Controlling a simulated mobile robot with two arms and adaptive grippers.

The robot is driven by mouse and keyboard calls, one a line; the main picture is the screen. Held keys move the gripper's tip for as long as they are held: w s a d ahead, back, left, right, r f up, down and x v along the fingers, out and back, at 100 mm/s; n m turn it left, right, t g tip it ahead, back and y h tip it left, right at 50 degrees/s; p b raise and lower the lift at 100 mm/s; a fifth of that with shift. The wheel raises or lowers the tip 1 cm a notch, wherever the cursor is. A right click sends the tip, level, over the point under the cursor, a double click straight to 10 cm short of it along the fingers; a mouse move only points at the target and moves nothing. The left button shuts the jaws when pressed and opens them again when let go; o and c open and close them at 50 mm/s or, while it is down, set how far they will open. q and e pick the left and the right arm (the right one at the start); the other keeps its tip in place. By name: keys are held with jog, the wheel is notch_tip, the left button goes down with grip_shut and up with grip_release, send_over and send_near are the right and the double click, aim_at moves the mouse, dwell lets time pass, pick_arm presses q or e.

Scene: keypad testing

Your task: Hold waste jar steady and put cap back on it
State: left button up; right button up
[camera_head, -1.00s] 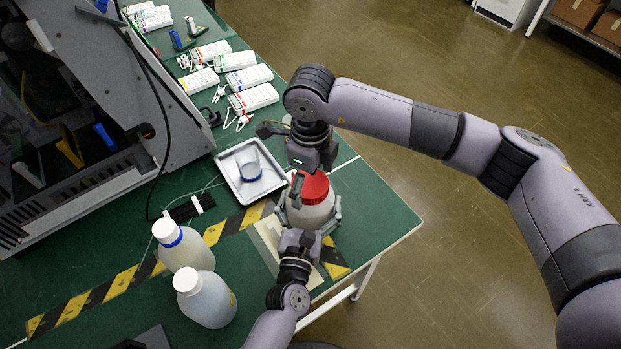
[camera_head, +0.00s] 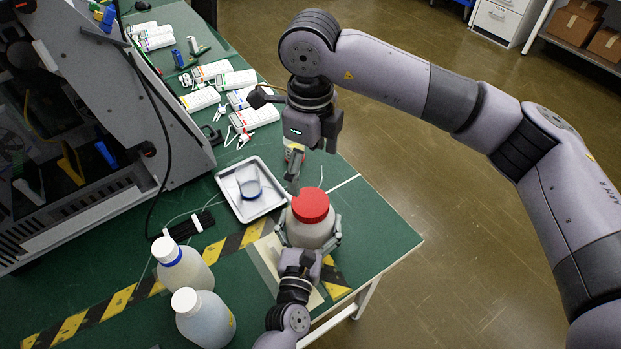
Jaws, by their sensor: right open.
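The waste jar (camera_head: 306,235) is a whitish round jar standing near the table's right edge. Its red cap (camera_head: 311,204) sits on top of the jar and looks level; how tightly it is screwed cannot be seen. My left gripper (camera_head: 308,228) reaches in from the front, with its fingers around both sides of the jar body. My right gripper (camera_head: 312,160) is open above and behind the cap, pointing down. It is apart from the cap, and nothing shows between its fingers.
Two white-capped bottles (camera_head: 186,268) (camera_head: 207,320) stand at front left. Several white handheld meters (camera_head: 255,117) lie behind. A large grey machine (camera_head: 160,130) fills the left side.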

dwell(0.3)
pick_arm(q)
jog(key=o, duration=2.1)
jog(key=s, duration=0.4)
jog(key=s+a, duration=0.1)
jog(key=s, duration=0.3)
jog(key=s+a, duration=0.1)
jog(key=s, duration=0.2)
jog(key=shift+s+a, duration=0.15)
jog(key=shift+s, duration=0.25)
